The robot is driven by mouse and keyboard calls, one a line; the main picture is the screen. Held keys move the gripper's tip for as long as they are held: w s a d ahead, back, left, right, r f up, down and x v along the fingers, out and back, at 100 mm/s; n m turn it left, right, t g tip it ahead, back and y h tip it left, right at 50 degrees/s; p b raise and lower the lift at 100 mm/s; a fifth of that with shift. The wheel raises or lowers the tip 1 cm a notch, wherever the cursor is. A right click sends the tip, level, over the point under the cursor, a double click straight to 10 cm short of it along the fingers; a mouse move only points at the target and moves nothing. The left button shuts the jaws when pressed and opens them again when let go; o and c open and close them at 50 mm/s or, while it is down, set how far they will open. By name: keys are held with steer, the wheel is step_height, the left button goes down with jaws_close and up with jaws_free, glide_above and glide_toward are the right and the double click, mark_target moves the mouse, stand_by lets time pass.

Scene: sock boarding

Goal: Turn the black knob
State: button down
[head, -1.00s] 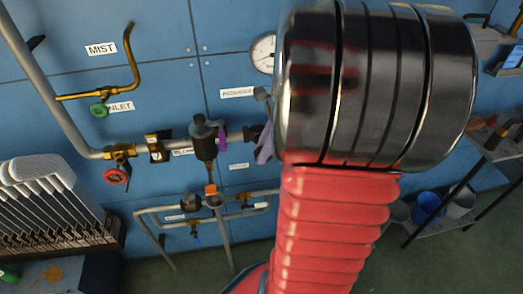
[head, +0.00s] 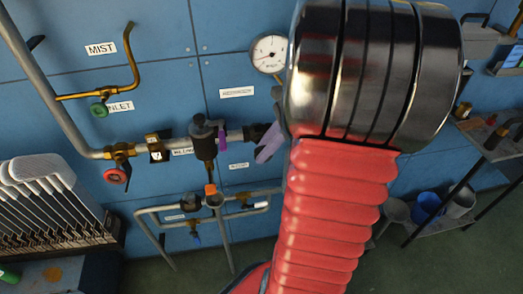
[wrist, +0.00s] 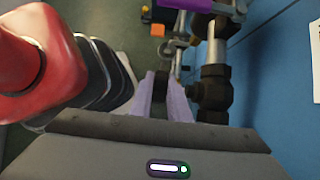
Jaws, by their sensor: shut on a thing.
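The black knob (wrist: 161,82) shows in the wrist view between my two lavender fingertips, at the end of a short stem on a dark valve body (wrist: 214,92). My gripper (wrist: 161,100) is shut on the knob, with one finger on each side. In the head view the lavender fingers (head: 269,143) stand at the right end of the grey pipe, next to the dark fitting (head: 254,132). My arm and the fingers hide most of the knob there.
A white-faced gauge (head: 268,54) is just above my gripper. A black cylindrical unit (head: 203,137) with a purple part stands to the left. Further left are a red handwheel (head: 116,175) and a green one (head: 99,109). A blue panel (head: 225,70) lies behind.

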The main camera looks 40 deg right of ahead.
steer(key=t+y, duration=0.2)
steer(key=d+t+y, duration=0.1)
steer(key=y, duration=0.1)
steer(key=shift+s+d+f, duration=0.1)
steer(key=shift+s+f, duration=0.1)
steer(key=shift+f, duration=0.05)
stand_by(0.3)
steer(key=c, duration=2)
jaws_free()
steer(key=o, duration=0.3)
steer(key=shift+y, duration=0.3)
steer(key=v, duration=1.3)
steer(key=shift+s+d+r, duration=0.15)
steer(key=shift+s+r, duration=0.05)
steer(key=shift+s, duration=0.1)
